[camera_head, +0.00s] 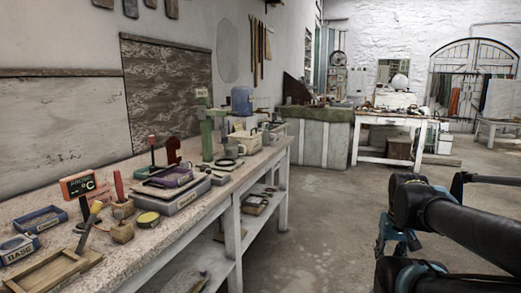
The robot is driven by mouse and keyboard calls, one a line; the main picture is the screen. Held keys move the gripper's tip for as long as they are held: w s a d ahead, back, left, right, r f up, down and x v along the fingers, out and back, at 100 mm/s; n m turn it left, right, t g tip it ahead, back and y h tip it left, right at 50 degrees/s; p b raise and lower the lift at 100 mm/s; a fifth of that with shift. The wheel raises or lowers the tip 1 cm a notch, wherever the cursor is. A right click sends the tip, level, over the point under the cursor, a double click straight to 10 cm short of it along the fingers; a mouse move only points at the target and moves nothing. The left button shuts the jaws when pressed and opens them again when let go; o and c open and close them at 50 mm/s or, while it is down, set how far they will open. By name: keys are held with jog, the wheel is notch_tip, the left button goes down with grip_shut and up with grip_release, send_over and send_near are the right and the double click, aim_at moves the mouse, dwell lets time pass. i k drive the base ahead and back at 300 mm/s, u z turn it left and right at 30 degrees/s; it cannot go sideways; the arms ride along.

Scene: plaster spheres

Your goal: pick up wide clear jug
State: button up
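I cannot clearly make out a wide clear jug. The nearest match is a blue, jug-like container (241,101) at the far end of the long workbench (165,215); it is too small to tell whether it is see-through. Cream-coloured vessels (248,141) stand just below it in the picture, partly hidden by clutter. My black arm comes in from the lower right, over the floor and well apart from the bench. A blue-and-black part (392,236) at its near end may be my gripper; its fingers are not clear, and I see nothing held.
The bench holds a green stand (206,135), a grey-purple box (172,194), a wooden tray (48,272) and several small tools. A lower shelf runs beneath. Open concrete floor (325,210) lies right of the bench. A white-legged table (390,122) stands at the back.

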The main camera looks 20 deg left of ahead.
aim_at(231, 148)
jog(key=u, duration=0.1)
jog(key=i, duration=1.1)
jog(key=u, duration=0.7)
jog(key=i, duration=0.5)
jog(key=u, duration=0.2)
